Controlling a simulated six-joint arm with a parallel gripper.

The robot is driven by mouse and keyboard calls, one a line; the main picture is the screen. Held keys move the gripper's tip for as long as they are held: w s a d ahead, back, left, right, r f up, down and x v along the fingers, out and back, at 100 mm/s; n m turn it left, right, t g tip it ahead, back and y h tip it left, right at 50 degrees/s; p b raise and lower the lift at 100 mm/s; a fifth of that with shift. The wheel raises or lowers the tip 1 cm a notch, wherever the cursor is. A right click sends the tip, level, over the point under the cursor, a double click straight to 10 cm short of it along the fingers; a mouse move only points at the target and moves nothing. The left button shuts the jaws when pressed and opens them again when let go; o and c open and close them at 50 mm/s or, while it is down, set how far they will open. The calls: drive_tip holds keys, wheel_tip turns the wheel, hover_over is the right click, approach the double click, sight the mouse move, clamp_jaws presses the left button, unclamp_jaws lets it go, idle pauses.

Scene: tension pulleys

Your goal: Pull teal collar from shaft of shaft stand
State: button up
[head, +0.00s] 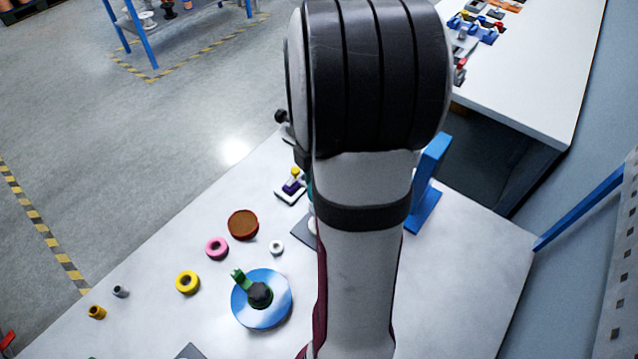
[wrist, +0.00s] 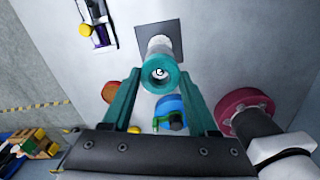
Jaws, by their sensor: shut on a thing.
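In the wrist view the teal collar (wrist: 160,84) sits between the teal fingertips of my gripper (wrist: 160,76), which are shut on its sides. A pale shaft end (wrist: 160,72) shows inside the collar's bore, so the collar still appears to be around the shaft. I cannot tell how far along it sits. The shaft stand has a pale column (wrist: 160,45) on a dark grey square plate (wrist: 174,33).
Left of my arm are a blue disc (head: 275,312), a white ring (head: 276,247), a brown-red disc (head: 243,224), a pink ring (head: 217,248) and a yellow ring (head: 187,282). A blue upright bracket (head: 430,175) stands right of my arm. The table's right part is clear.

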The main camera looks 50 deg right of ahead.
drive_tip(key=shift+r, duration=1.15)
drive_tip(key=shift+r, duration=0.15)
drive_tip(key=shift+r, duration=1.9)
